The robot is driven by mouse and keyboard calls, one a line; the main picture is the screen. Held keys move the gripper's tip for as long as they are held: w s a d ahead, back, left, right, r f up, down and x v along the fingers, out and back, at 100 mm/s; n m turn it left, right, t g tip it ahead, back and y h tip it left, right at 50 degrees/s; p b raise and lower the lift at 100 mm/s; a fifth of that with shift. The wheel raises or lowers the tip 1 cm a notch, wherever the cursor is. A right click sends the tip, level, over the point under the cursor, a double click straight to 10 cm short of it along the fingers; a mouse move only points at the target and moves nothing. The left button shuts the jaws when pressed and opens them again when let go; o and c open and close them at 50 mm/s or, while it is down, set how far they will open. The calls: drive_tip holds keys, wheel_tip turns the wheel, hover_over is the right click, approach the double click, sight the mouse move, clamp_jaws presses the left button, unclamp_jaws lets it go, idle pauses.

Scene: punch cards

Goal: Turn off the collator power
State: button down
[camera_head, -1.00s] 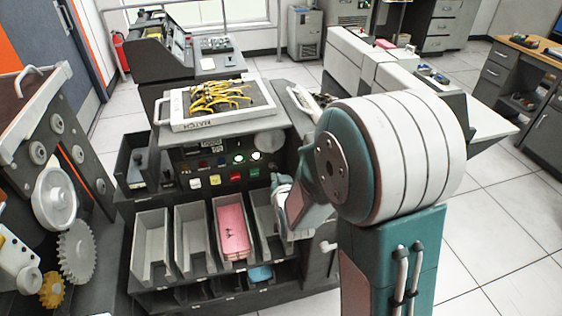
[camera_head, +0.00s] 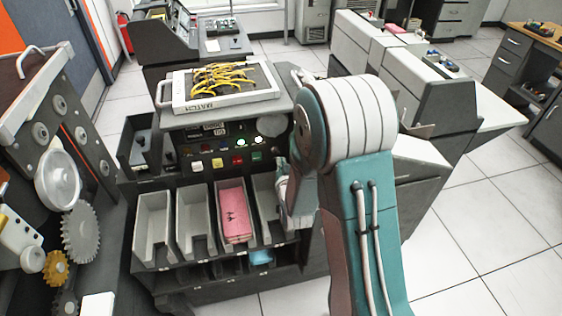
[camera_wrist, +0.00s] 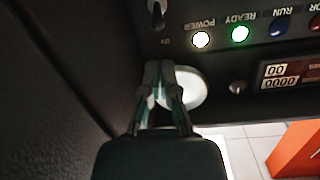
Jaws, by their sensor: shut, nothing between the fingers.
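The collator (camera_head: 186,116) stands in front of me, with a dark control panel above its bins. Its white POWER light (camera_wrist: 201,40) and green READY light (camera_wrist: 240,34) are lit in the wrist view. A toggle switch (camera_wrist: 156,12) with a metal lever sits at the top edge of that view, beside the POWER light. My gripper (camera_wrist: 160,68) is shut and empty, its tips pointing toward the panel below the switch. A pale round disc (camera_wrist: 190,88) shows just behind and right of the fingers. In the head view my arm hides the switch.
An open bin holds pink cards (camera_head: 233,212). A white tray with yellow wires (camera_head: 225,77) lies on top of the collator. A machine with gears (camera_head: 80,232) stands close at the left. Tiled floor (camera_head: 460,235) is clear at the right.

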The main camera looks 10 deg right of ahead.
sight(276, 142)
drive_tip(key=w, duration=0.5)
drive_tip(key=w+f, duration=0.1)
drive_tip(key=w, duration=0.1)
drive_tip(key=shift+w+d, duration=0.15)
drive_tip(key=shift+d, duration=0.15)
